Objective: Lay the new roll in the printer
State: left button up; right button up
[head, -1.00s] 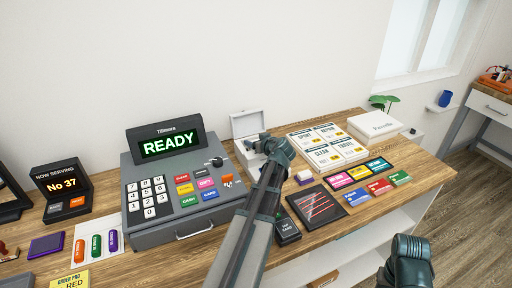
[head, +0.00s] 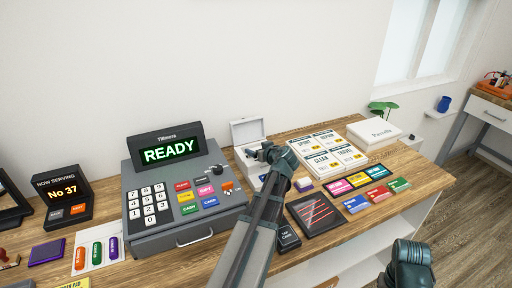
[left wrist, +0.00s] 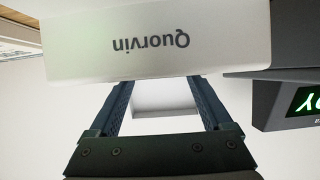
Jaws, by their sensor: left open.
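The printer (head: 247,131) is a small white box with its lid raised, just right of the till. In the left wrist view its white body (left wrist: 150,62) shows "Quorvin" upside down, and a white panel (left wrist: 163,97) shows between the fingers. My left gripper (head: 258,154) is open at the printer, in front of the raised lid, and hides part of its inside. Its two spread fingers also show in the left wrist view (left wrist: 160,105). I cannot make out the new roll. Part of my right arm shows at the bottom right of the head view; its gripper does not.
The grey till (head: 185,208) with its READY screen stands left of the printer. A card reader (head: 288,237), a dark striped mat (head: 316,214) and price cards (head: 326,150) lie to the right. A white box (head: 374,132) is farther right. Bare wood shows at the right front.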

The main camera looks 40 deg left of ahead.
pick_arm(q)
jog(key=p+v, duration=0.3)
jog(key=v, duration=0.5)
jog(key=shift+s+d+r, duration=0.1)
jog(key=shift+s+r, duration=0.05)
jog(key=shift+r, duration=0.05)
jog(key=shift+s+d+r, duration=0.2)
jog(key=shift+s+d, duration=0.05)
jog(key=shift+d, duration=0.3)
